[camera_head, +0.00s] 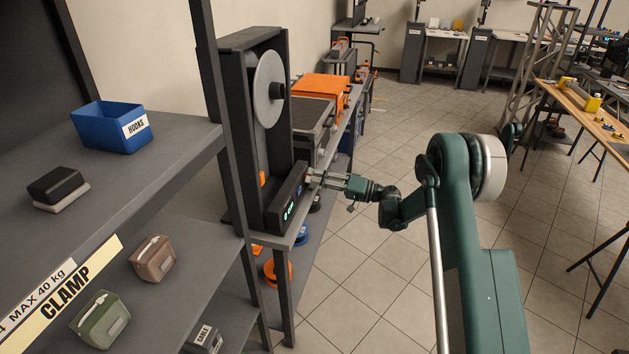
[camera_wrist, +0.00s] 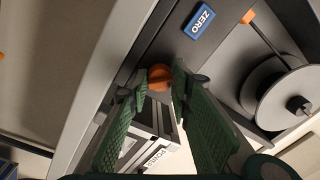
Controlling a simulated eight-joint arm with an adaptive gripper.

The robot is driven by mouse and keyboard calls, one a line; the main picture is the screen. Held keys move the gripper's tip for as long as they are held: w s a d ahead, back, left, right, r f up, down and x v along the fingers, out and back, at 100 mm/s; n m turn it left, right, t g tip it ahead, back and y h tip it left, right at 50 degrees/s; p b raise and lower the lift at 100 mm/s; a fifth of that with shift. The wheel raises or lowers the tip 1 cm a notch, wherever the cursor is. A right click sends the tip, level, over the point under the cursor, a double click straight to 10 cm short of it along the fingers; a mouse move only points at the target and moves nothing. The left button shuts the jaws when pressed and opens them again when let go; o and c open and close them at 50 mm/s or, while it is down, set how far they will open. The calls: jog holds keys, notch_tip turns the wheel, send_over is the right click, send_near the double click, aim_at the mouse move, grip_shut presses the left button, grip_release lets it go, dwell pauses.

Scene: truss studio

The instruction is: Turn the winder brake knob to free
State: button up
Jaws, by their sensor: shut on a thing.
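The winder (camera_head: 258,120) is a tall dark frame with a grey disc, standing on a shelf left of centre in the head view. A control box with a small cyan display (camera_head: 289,211) sits low at its front. My gripper (camera_head: 312,177) reaches this box from the right. In the wrist view, my green fingers (camera_wrist: 162,78) are shut on an orange knob (camera_wrist: 159,75) at their tips. The fingers hide part of the knob, and its setting cannot be read.
In the wrist view, a grey spool (camera_wrist: 284,94) is at right and a labelled box (camera_wrist: 143,147) lies below the fingers. In the head view, a shelf (camera_head: 178,133) with a blue HOOKS bin (camera_head: 108,128) is at left. The tiled floor right of the winder is open.

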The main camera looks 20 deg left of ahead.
dwell(0.3)
jog(key=o, duration=0.9)
jog(key=shift+d, duration=0.1)
jog(key=d, duration=0.7)
jog(key=shift+d+f, duration=0.3)
jog(key=shift+d, duration=0.1)
jog(key=shift+r, duration=0.1)
